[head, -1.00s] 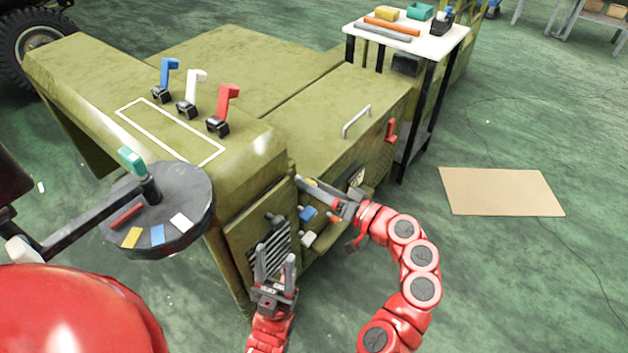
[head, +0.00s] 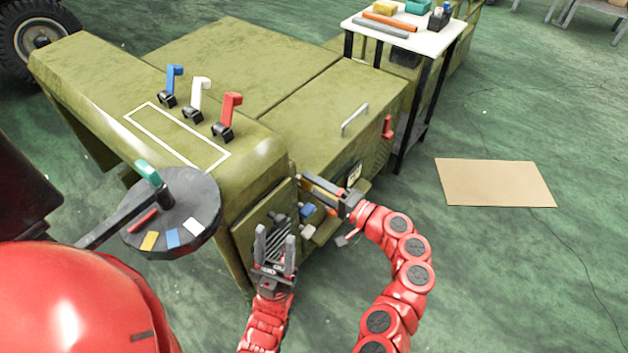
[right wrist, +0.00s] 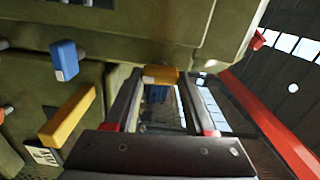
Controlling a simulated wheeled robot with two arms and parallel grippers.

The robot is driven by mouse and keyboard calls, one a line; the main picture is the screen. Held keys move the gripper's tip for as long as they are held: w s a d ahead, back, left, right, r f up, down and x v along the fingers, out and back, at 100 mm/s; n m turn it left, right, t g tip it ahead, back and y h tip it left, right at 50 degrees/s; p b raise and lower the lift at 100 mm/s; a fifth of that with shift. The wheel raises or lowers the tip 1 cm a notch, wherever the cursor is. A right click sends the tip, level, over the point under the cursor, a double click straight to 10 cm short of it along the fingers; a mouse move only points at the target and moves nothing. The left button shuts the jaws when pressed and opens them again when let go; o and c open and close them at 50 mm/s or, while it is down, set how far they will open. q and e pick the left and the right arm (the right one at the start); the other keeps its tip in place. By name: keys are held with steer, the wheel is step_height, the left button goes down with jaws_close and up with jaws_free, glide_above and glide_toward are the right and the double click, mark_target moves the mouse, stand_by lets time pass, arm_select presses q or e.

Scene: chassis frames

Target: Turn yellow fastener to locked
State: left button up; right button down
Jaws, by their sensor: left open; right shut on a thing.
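My right gripper (head: 314,188) reaches in from the right at the front of the green chassis (head: 265,225). In the right wrist view, its fingertips (right wrist: 155,82) are shut on a small yellow piece (right wrist: 161,74) against the green panel. A yellow bar handle (right wrist: 68,116) stands left of the gripper, beside a small white label. I cannot tell the fastener's exact turn angle; the fingers partly hide it. My left gripper (head: 275,240) is open and empty, pointing up in front of a grille on the chassis.
A blue handle (right wrist: 64,60) is close to the right gripper. Blue, white and red levers (head: 230,115) stand on the chassis top. A round black dial (head: 185,225) with coloured patches is at left. A white table (head: 400,28) stands behind. A cardboard sheet (head: 495,183) lies on the floor.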

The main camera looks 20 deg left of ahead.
steer(key=shift+m, duration=0.6)
steer(key=shift+c, duration=1.2)
jaws_free()
steer(key=p+v, duration=0.3)
steer(key=v, duration=1.4)
steer(key=shift+d, duration=0.2)
